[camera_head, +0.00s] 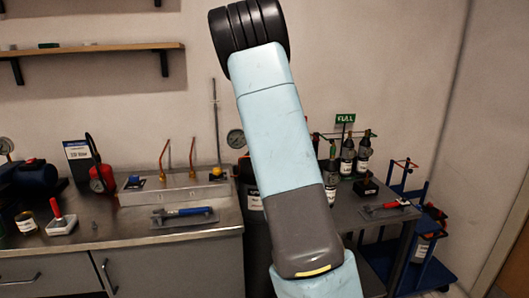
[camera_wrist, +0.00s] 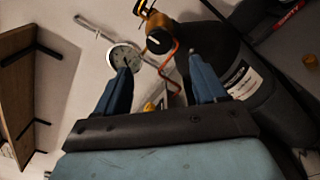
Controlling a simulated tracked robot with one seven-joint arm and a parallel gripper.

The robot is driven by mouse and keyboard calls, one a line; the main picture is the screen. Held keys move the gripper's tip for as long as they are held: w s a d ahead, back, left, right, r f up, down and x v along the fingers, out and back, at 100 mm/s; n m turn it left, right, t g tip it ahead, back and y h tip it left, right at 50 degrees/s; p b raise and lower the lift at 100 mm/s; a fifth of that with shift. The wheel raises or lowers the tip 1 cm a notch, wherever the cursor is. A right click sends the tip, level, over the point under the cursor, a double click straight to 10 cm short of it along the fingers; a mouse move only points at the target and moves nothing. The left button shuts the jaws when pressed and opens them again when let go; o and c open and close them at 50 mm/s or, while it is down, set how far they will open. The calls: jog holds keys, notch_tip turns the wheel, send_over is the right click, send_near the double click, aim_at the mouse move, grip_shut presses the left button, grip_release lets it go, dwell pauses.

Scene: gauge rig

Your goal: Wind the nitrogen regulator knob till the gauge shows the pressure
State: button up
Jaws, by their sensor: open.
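In the wrist view, a brass regulator (camera_wrist: 151,22) carries a black knob (camera_wrist: 158,41) with a pale mark. A round white gauge (camera_wrist: 124,57) sits left of it; its reading is too small to tell. In the head view a gauge (camera_head: 236,138) shows just left of my arm, with the regulator hidden behind the arm. My gripper (camera_wrist: 160,64) is open, its two blue fingers apart and nothing held between them. The knob appears above and beyond the fingertips, between them in the picture. The left fingertip overlaps the gauge's lower edge in the picture. No readable nitrogen label shows.
A dark gas cylinder (camera_wrist: 226,62) with a white label stands right of the fingers in the wrist view. A copper hose (camera_wrist: 174,58) curves below the regulator. A metal bench (camera_head: 110,222) with tools is at left; a side table (camera_head: 345,212) holds bottles at right.

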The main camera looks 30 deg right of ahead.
jog(key=x, duration=1.1)
jog(key=shift+w+f, duration=0.1)
jog(key=shift+w, duration=0.05)
jog(key=c, duration=1)
